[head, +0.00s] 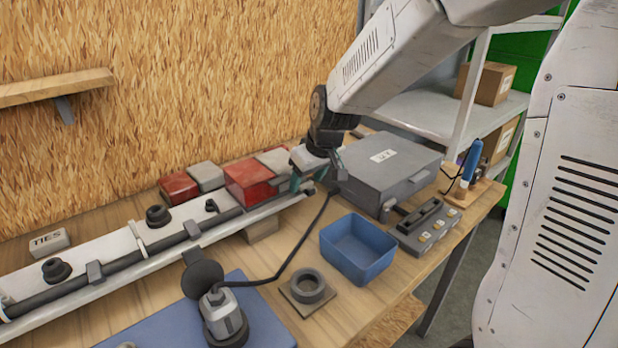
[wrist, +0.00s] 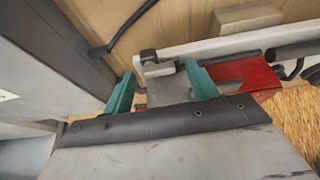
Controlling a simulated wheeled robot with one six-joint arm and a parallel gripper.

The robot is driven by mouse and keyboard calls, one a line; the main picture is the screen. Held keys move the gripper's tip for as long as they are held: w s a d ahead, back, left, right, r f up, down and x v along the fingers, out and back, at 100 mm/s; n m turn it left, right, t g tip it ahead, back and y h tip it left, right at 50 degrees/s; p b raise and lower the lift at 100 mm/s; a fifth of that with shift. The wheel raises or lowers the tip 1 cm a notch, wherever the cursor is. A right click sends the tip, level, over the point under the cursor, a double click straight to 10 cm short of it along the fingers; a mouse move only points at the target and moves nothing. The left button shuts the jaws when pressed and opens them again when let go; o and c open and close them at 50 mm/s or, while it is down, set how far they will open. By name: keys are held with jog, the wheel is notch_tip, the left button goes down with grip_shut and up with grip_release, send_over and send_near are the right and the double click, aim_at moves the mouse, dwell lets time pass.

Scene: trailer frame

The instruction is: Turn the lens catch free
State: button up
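My gripper (head: 303,180) is at the right end of the trailer rail, beside the nearer red lens (head: 248,180). In the wrist view its two teal fingers (wrist: 160,82) are spread apart. A grey block and a small grey tab (wrist: 158,69), possibly the catch, show between them, with gaps visible. I cannot tell whether either finger touches. The red lens (wrist: 245,77) lies right of the fingers in the wrist view. A second red lens (head: 179,188) sits further left. Grey blocks stand beside both lenses. The catch is not clearly distinguishable in the head view.
A grey case (head: 390,170) stands close right of my gripper. A blue bin (head: 357,248), a square plate with a ring (head: 308,290) and a switch panel (head: 425,225) are in front. A black cable (head: 300,240) runs from the gripper area to a grey device (head: 224,318).

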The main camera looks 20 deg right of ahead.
jog(key=c, duration=0.9)
jog(key=shift+d+n, duration=0.1)
jog(key=shift+n, duration=0.3)
jog(key=n, duration=0.1)
jog(key=n+y, duration=0.1)
jog(key=n, duration=0.1)
jog(key=shift+d+n+g+y, duration=0.25)
jog(key=shift+n+g+y, duration=0.05)
jog(key=n, duration=0.1)
jog(key=n+g, duration=0.1)
jog(key=n, duration=0.1)
jog(key=n+y, duration=0.1)
jog(key=shift+d+n+g, duration=0.3)
jog(key=n, duration=0.1)
jog(key=n+g, duration=0.1)
jog(key=n, duration=0.2)
jog(key=shift+w+d+n+g, duration=0.1)
jog(key=shift+d+n+g, duration=0.2)
jog(key=shift+w+d+n+g, duration=0.1)
jog(key=shift+n+g, duration=0.3)
jog(key=shift+n, duration=0.7)
jog(key=shift+w+d+n+g, duration=0.1)
jog(key=shift+n+g, duration=0.3)
jog(key=shift+n, duration=0.7)
